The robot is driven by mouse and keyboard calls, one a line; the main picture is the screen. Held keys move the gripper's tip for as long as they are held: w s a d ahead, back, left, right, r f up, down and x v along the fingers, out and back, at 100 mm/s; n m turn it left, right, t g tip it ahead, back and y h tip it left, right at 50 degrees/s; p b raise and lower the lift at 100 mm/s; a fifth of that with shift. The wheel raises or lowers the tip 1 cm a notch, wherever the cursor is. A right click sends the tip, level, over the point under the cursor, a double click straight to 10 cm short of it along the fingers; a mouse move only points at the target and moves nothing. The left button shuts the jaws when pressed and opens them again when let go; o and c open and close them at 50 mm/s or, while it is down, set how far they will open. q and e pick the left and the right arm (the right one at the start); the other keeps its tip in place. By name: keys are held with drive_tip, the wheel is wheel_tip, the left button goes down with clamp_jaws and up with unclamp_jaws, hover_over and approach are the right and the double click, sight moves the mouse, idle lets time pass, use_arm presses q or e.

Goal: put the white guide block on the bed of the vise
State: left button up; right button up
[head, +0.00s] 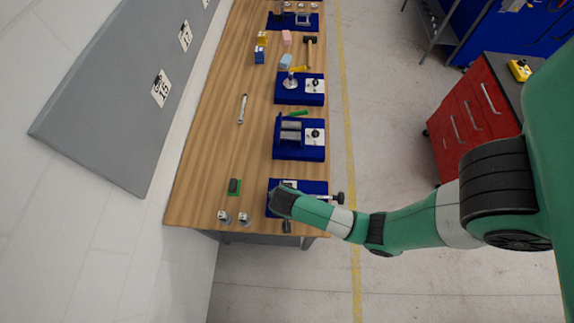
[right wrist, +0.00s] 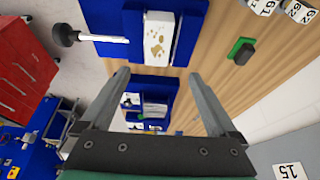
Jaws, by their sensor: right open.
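The vise (head: 318,187) has a blue base and a screw handle, at the near end of the bench, partly hidden by my right arm. In the right wrist view the vise (right wrist: 115,20) shows a pale bed (right wrist: 158,38) with brown specks. Two small whitish blocks with printed numbers stand near the bench's near-left corner, one left (head: 224,216) and one right (head: 243,218); I cannot tell whether either is the white guide block. My right gripper (right wrist: 160,78) is open and empty, over the vise area. My left gripper is out of view.
A green pad with a dark block (head: 235,187) lies left of the vise. Other blue fixtures (head: 300,150) line the bench's right side farther back. A wrench (head: 242,108) lies on the wood. The bench's left-middle is mostly clear. A red cabinet (head: 465,120) stands right.

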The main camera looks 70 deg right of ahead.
drive_tip(key=shift+a+r, duration=0.1)
drive_tip(key=shift+r, duration=0.15)
